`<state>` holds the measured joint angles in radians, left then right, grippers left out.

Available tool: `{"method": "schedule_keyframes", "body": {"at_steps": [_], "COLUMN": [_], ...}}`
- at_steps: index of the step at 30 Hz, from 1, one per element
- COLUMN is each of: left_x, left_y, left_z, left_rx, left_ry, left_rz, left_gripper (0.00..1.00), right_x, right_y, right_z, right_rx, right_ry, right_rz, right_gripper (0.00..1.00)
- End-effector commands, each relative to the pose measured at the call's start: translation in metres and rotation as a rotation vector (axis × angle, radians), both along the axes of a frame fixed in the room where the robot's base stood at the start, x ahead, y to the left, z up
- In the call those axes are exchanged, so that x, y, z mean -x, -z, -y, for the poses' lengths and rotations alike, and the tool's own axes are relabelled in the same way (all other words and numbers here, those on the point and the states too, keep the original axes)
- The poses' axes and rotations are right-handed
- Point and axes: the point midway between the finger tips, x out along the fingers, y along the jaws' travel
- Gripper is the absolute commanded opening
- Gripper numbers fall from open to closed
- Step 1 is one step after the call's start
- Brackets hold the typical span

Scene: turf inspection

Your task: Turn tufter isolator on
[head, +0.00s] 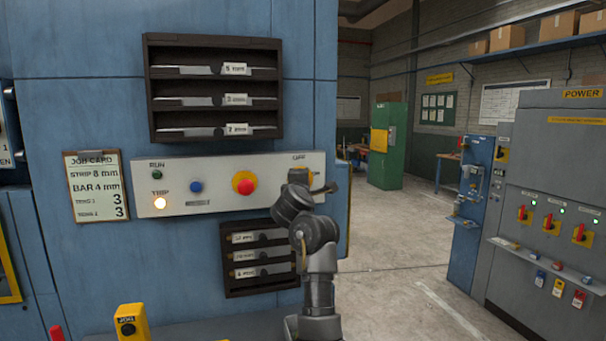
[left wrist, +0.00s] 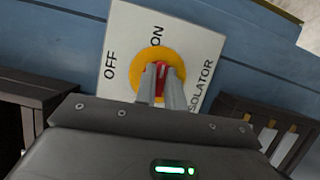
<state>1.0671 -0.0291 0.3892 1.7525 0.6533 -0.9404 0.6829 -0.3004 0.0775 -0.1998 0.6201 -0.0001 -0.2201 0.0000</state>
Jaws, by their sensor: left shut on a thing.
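The tufter isolator shows close up in the left wrist view. It has a white plate (left wrist: 203,50) marked OFF, ON and ISOLATOR, a yellow disc (left wrist: 143,58) and a red handle (left wrist: 162,70). My left gripper (left wrist: 162,84) is shut on the red handle, one finger on each side. The fingers hide much of it, so I cannot tell which mark it points to. In the head view my left gripper (head: 300,176) is at the right end of the pale control panel (head: 215,169), covering the isolator. The OFF mark shows just above it. My right gripper is in neither view.
On the panel the TRIP lamp (head: 160,203) glows and the RUN lamp (head: 157,175) is dark. A blue button (head: 196,187) and a red stop button (head: 245,184) sit left of my gripper. Dark racks (head: 147,90) (head: 228,285) project above and below. Open floor (head: 400,240) lies right.

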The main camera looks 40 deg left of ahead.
Motion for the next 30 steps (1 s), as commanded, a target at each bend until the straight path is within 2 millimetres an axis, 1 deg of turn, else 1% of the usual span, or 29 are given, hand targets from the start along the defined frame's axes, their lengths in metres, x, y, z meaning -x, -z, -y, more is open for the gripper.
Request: {"method": "schedule_keyframes", "body": {"at_steps": [1, 6, 21, 22, 26, 27, 30], "left_x": [-0.0001, 0.0, -0.0001, -0.0001, -0.0001, -0.0001, 0.0], "left_y": [-0.0028, -0.0011, 0.0007, 0.0007, 0.0006, 0.0005, 0.0003], "left_z": [-0.0001, -0.0002, -0.0003, -0.0002, -0.0001, -0.0001, -0.0001], "left_rx": [-0.009, -0.032, -0.042, -0.042, -0.042, -0.042, -0.042], "left_ry": [0.0, 0.0, -0.001, -0.001, -0.001, -0.001, -0.001], "left_rz": [-0.015, -0.048, -0.062, -0.062, -0.062, -0.062, -0.06], "left_gripper": [0.0, 0.0, 0.0, 0.12, 0.29, 0.33, 0.33], "right_x": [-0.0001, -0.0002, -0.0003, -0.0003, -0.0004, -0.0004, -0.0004], "right_y": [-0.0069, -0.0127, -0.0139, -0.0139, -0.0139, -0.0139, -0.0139], "right_z": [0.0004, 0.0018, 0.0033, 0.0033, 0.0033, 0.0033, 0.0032], "right_rx": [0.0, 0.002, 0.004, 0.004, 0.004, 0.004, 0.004], "right_ry": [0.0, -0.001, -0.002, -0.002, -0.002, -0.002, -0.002], "right_rz": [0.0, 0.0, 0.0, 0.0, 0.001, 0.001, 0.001], "right_gripper": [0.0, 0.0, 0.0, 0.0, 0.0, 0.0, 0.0]}}
